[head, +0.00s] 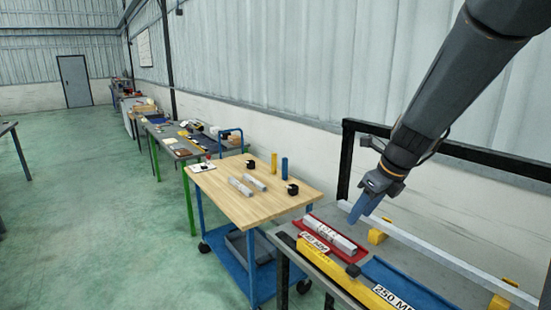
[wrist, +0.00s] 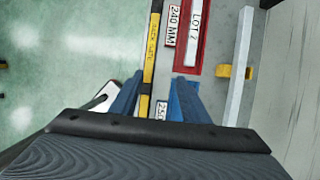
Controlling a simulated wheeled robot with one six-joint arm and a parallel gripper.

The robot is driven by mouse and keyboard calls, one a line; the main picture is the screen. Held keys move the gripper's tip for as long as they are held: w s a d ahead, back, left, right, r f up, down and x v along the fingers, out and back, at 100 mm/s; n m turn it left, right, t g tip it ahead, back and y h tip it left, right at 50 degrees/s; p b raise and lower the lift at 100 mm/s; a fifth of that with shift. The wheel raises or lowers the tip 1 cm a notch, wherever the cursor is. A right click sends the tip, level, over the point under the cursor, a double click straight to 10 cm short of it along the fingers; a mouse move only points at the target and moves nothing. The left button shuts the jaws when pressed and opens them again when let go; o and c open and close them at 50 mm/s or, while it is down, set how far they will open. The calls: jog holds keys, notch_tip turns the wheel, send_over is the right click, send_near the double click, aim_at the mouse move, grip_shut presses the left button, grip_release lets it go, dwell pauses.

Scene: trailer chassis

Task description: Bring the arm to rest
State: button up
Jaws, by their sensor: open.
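My gripper (head: 362,210) hangs at the end of my arm above the grey workbench (head: 420,250) on the right of the head view. Its blue fingers point down and show apart in the wrist view (wrist: 157,95), with nothing held between them. Below and near it, a red tray (head: 355,258) holds a pale bar marked with a lot label. The tray also shows at the top of the wrist view (wrist: 182,62). How high the fingertips are above the bench is hard to tell.
A yellow strip (head: 328,266) runs along the bench front, beside a blue tray (head: 400,280). A pale rail (head: 455,262) on yellow blocks and a black frame (head: 345,160) stand behind. A wooden-topped cart (head: 230,200) with bars and cylinders is left; green floor (head: 110,220) is clear.

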jog(key=s+a+f+n+g+h+b, duration=0.1)
jog(key=s+f+n+b, duration=0.4)
jog(key=s+f+n, duration=0.4)
jog(key=s+a+f+n+g+h+b, duration=0.1)
jog(key=s+f+n+b, duration=0.4)
jog(key=n, duration=1.4)
jog(key=shift+s+a+f+n+h, duration=0.35)
jog(key=shift+s+a+f, duration=0.35)
jog(key=shift+s+f, duration=1.4)
jog(key=shift+s+r, duration=0.1)
jog(key=shift+r, duration=0.1)
jog(key=shift+c, duration=0.3)
